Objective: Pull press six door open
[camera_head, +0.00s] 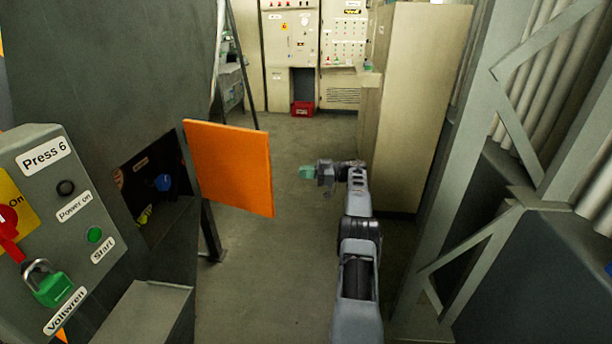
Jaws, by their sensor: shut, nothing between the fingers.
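The orange door (230,168) of press six stands swung out from the dark opening (155,185) in the press body, its flat face toward me. Inside the opening a blue knob-like part and a yellow-green part show. The control box (85,190) labelled "Press 6" stands at the left. My gripper (308,172) is shut and empty, to the right of the door and apart from it, with a gap of floor showing between them. The fingertips look greenish and point left.
A beige cabinet (425,110) stands close to the right of my arm. Grey metal braces (515,110) fill the right side. A dark leg (211,232) stands below the door. Open floor (290,260) runs back to control cabinets (291,40) and a red box (302,109).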

